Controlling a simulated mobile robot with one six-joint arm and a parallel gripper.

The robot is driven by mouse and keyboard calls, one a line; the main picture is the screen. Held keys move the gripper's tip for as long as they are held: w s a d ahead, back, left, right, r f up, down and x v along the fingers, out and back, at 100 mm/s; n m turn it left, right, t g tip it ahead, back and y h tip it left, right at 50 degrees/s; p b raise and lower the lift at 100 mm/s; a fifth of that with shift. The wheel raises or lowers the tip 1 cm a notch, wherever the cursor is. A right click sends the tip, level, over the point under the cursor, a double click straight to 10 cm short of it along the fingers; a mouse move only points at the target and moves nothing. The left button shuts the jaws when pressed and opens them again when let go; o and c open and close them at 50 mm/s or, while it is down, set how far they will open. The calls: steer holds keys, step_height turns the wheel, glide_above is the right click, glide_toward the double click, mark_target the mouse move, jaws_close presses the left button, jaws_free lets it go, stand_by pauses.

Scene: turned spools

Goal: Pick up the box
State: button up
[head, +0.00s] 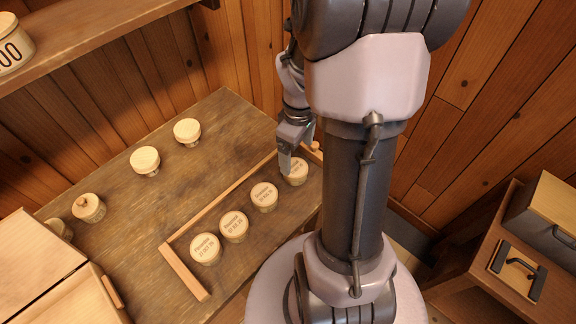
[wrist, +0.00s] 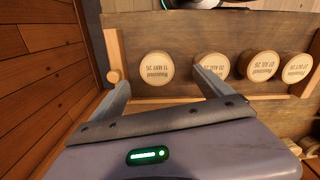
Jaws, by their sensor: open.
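Several round wooden boxes with printed lids stand in a row in a low-railed rack on the worktable. The row's far-end box (head: 295,172) is beside my gripper (head: 294,148). In the wrist view this round box (wrist: 156,68) shows between and just beyond the fingertips of my gripper (wrist: 163,78), its label upside down. The jaws are open with nothing held. The fingers reach toward the box; I cannot tell whether they touch it. The other row boxes are a second (head: 264,196), a third (head: 234,226) and a near-end one (head: 206,248). Which box is meant is unclear.
The rack's wooden rail (head: 222,198) runs behind the row. Pale round pieces (head: 145,161) and a knobbed one (head: 89,207) stand farther back on the worktable (head: 200,145). A light wooden case (head: 40,262) sits at left. A shelf (head: 90,32) overhangs; plank walls enclose the corner.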

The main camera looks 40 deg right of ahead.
mark_target(296, 167)
step_height(296, 167, down, 5)
steer(key=shift+d+r+b, duration=0.1)
steer(key=shift+r+b, duration=0.05)
steer(key=shift+b, duration=0.55)
steer(key=f+b, duration=0.1)
steer(key=f, duration=0.1)
steer(key=w+f+b, duration=0.1)
steer(key=f+b, duration=0.1)
steer(key=f, duration=0.1)
steer(key=shift+d+f, duration=0.1)
steer(key=shift+d, duration=0.1)
steer(key=c, duration=1.4)
